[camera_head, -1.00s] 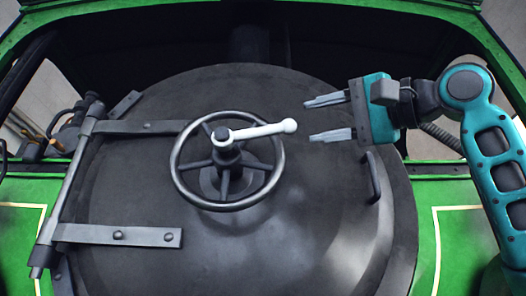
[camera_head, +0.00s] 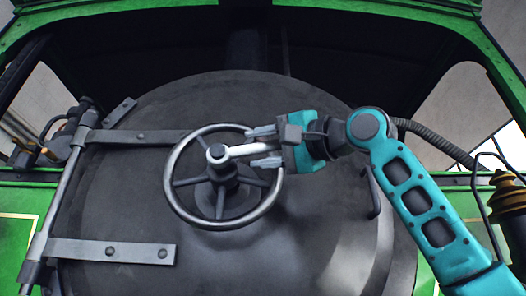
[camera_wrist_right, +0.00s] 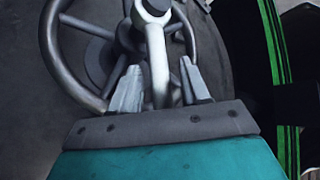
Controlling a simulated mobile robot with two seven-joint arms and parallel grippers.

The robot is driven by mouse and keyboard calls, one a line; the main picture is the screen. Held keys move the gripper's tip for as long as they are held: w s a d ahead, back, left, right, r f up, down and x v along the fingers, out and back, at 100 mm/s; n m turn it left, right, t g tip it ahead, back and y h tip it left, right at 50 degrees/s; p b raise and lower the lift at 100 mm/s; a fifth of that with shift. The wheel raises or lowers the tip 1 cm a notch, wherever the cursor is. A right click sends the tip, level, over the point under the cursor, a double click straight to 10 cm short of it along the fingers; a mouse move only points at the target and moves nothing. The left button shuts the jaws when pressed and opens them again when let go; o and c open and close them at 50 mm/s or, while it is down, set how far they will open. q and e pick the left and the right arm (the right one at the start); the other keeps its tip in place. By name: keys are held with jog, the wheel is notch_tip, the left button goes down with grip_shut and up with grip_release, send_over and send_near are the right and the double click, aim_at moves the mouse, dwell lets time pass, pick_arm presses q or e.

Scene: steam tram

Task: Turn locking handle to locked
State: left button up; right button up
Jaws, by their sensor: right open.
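The locking handle (camera_head: 238,150) is a pale lever on the hub of a dark round door. It points right and slightly up from the hub. A grey spoked handwheel (camera_head: 172,185) sits behind it. My right gripper (camera_head: 265,147) is open, with one finger above the handle and one below; the handle's outer end is hidden by the gripper. In the right wrist view the handle (camera_wrist_right: 158,65) runs between the two fingers (camera_wrist_right: 160,85), with a gap visible on each side. My left gripper is not in view.
The round door (camera_head: 290,240) has strap hinges (camera_head: 110,250) on its left and a small curved grab handle (camera_head: 373,190) on its right, close to my right arm. The green body frame (camera_head: 400,18) surrounds it. A brass-coloured fitting (camera_head: 508,200) stands at the far right.

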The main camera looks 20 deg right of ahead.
grip_shut()
dwell(0.3)
